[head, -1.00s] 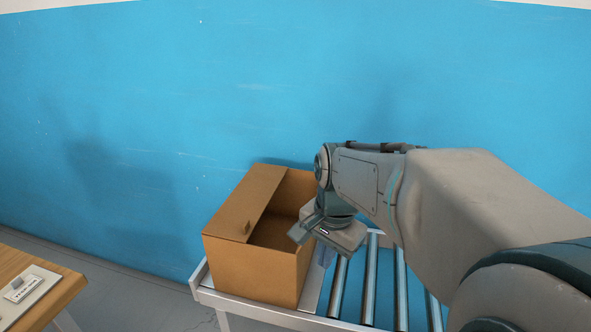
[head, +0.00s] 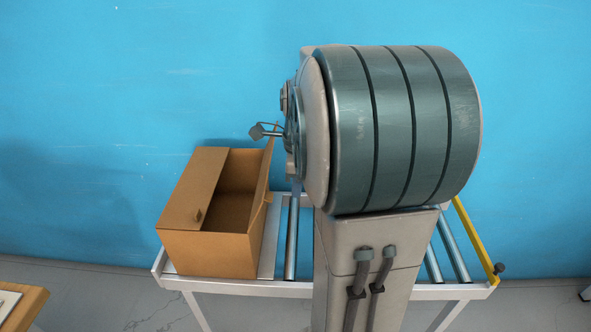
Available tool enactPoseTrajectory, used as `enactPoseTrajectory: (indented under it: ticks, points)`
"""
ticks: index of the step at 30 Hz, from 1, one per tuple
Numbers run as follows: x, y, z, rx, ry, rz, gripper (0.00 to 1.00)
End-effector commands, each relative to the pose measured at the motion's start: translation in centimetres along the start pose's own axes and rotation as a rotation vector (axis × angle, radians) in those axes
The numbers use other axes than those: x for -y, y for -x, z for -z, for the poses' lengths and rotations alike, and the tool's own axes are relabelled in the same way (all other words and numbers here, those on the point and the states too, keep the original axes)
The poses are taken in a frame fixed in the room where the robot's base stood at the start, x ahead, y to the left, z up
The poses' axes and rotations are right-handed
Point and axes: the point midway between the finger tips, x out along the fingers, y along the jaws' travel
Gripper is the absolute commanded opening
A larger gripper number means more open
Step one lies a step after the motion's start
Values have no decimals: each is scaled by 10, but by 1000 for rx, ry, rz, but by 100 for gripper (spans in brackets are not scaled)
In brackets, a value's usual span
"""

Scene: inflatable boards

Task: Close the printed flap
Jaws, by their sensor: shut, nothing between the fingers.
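An open brown cardboard box (head: 210,254) stands at the left end of a roller conveyor. Its left flap (head: 196,185) lies inward over part of the opening, with a small dark mark near its front end. Its right flap (head: 263,172) stands up, tilted, along the right side. I cannot make out clear printing on either flap. My gripper (head: 257,131) is small in view, shut and empty, above the back end of the right flap. Whether it touches that flap is unclear. My arm hides what lies just right of the gripper.
The roller conveyor (head: 291,240) has a pale metal frame and runs right, mostly behind my arm. A yellow bar (head: 476,240) crosses its right end. A blue wall (head: 120,80) stands close behind. A wooden table corner (head: 28,305) shows at lower left.

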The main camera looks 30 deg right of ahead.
Motion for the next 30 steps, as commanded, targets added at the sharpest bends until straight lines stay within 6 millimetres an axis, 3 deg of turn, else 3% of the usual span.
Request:
enactPoseTrajectory:
  ticks: [5, 9, 15, 30]
  points:
    - [-1, -39, 0, -1, 1, -5, 0]
    - [0, -27, -22, 1, 6, 1, 0]
    - [0, -23, -36, 0, 3, 0, 0]
    - [0, -21, -37, -10, -3, 0, 0]
